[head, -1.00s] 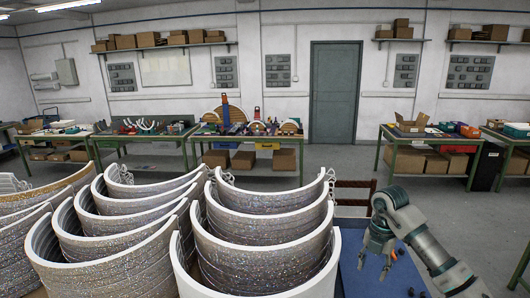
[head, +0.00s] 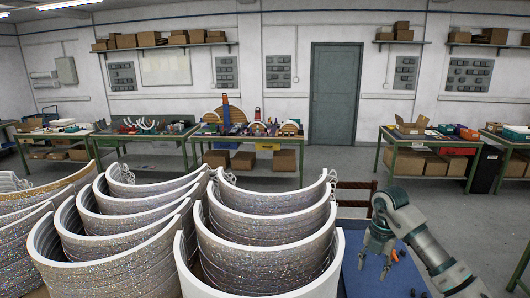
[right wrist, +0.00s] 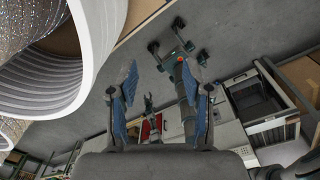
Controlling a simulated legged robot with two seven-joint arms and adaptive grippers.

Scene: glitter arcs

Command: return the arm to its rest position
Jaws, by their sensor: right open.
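My right arm comes in at the right of the head view, and its gripper (head: 376,258) hangs pointing down over a blue surface (head: 357,281). In the right wrist view the two blue-padded fingers of my right gripper (right wrist: 160,95) stand apart with nothing between them. Stacks of white-edged glitter arcs (head: 262,215) stand to the left of the gripper, apart from it. The arcs also show at the upper left of the right wrist view (right wrist: 95,40). My left gripper does not show.
More glitter arcs (head: 130,225) fill the lower left. A few small dark items lie on the blue surface beside the right gripper. Green-framed workbenches (head: 420,138) with boxes stand along the back wall. The grey floor (head: 345,163) between is open.

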